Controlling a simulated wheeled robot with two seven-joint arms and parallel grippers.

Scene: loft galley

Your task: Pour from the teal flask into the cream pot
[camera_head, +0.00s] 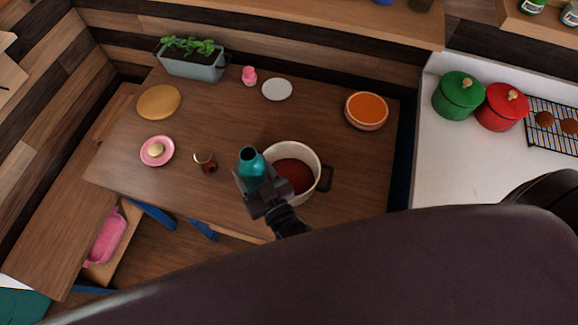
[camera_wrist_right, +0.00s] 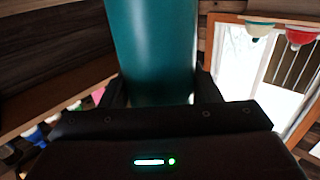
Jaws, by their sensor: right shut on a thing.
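The teal flask (camera_head: 251,163) is in my right gripper (camera_head: 258,183), at the left side of the cream pot. In the right wrist view the teal flask (camera_wrist_right: 153,50) fills the space between the two dark fingers of my right gripper (camera_wrist_right: 156,88), which is shut on it. The flask's dark mouth shows from above in the head view. The cream pot (camera_head: 311,157) stands on the wooden table with a dark handle at its right and a dark red-brown inside. My gripper and arm hide part of its left and near rim. My left gripper is in neither view.
Green (camera_head: 457,97) and red (camera_head: 499,108) pots stand right.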

